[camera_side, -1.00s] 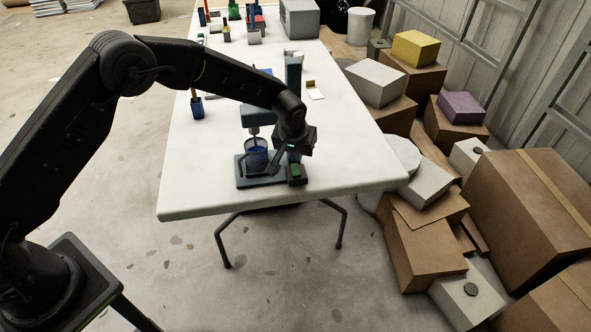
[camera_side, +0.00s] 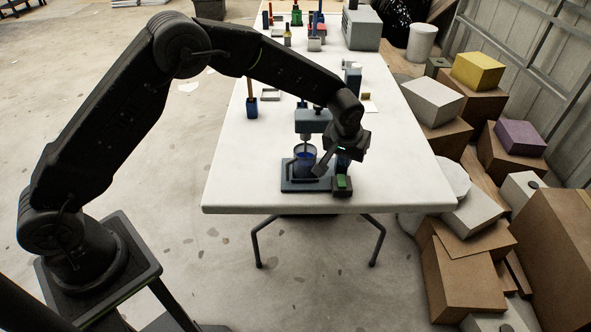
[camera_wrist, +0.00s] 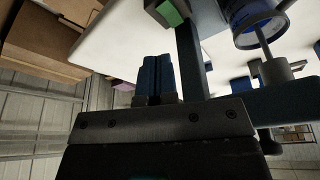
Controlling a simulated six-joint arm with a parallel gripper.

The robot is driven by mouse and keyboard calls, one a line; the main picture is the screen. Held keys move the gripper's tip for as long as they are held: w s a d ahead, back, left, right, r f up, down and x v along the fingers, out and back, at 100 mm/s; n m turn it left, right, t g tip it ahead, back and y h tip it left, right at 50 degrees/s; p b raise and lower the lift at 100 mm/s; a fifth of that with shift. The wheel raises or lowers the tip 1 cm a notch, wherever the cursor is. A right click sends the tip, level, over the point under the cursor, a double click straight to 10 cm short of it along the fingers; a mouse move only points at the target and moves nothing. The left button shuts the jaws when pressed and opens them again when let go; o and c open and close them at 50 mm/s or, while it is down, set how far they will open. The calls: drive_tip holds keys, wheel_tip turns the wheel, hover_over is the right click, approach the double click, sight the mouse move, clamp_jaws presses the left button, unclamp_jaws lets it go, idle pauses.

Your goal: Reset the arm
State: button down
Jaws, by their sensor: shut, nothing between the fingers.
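My gripper (camera_side: 344,163) is over the right front of a small bench machine in the side view, close above a dark box with a green button (camera_side: 342,182). In the wrist view the blue fingers of my gripper (camera_wrist: 156,62) lie side by side, shut and empty. The green button (camera_wrist: 171,12) shows beyond the fingertips, apart from them in the picture; the exact height gap cannot be told. The machine (camera_side: 309,121) has a blue head over a blue cup (camera_side: 305,155) on a dark base plate (camera_side: 297,187). The cup's rim and a rod also show in the wrist view (camera_wrist: 262,28).
The white table (camera_side: 240,190) is clear at its front left. A blue holder with a brown-handled tool (camera_side: 252,107) stands left of the machine. Small coloured items and a grey box (camera_side: 362,28) are at the back. Cartons (camera_side: 470,270) crowd the floor on the right.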

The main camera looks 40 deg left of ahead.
drive_tip(key=s+a+r+m+t, duration=0.1)
drive_tip(key=s+a+r, duration=0.3)
drive_tip(key=s+r, duration=0.5)
drive_tip(key=s+a+r, duration=0.3)
drive_tip(key=s+r, duration=0.4)
drive_tip(key=r, duration=0.4)
drive_tip(key=s+a+m+t+h, duration=0.1)
drive_tip(key=s+a+m, duration=0.1)
drive_tip(key=s, duration=1.7)
drive_tip(key=shift+a+r, duration=0.4)
drive_tip(key=shift+w, duration=0.1)
